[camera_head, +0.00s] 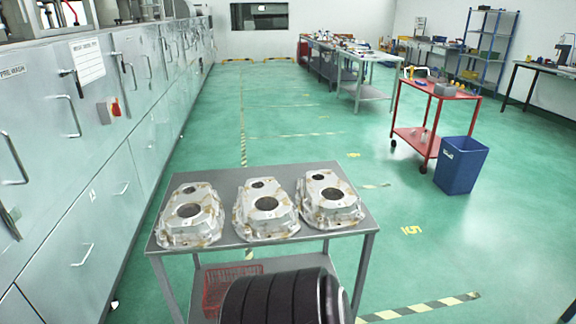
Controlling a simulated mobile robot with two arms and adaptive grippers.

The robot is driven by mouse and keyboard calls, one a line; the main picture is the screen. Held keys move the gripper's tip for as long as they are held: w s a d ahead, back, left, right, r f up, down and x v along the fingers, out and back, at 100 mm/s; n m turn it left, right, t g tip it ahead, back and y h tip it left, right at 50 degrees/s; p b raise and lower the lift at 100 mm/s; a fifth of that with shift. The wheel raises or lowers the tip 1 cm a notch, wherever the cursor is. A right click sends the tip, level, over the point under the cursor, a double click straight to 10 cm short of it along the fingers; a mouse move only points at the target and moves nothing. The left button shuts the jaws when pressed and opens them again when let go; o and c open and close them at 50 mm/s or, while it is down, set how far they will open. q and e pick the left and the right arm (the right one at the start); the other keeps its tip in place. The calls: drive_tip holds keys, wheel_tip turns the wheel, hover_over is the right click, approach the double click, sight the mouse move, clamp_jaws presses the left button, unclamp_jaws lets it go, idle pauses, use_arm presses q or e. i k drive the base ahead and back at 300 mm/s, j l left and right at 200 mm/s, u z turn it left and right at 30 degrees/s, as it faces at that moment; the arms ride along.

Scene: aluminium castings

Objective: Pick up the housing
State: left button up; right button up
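Three silvery aluminium housings with dark round openings lie side by side on a grey table (227,188) in front of me. They are the left housing (191,226), the middle housing (266,221) and the right housing (331,207). All three look alike, with brownish marks, and each has a smaller hole at its far end. They sit close together, with narrow gaps between them. Neither of my grippers is in view. A black ribbed part, probably of my own arm, stands low in front of the table and hides part of its lower shelf.
A red basket (222,288) is on the table's lower shelf. Grey cabinets (105,150) line the left side. A red cart (430,130) and a blue bin (461,166) stand to the right. Green floor right of the table is open.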

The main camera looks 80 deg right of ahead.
sight(191, 206)
drive_tip(key=z, duration=2.55)
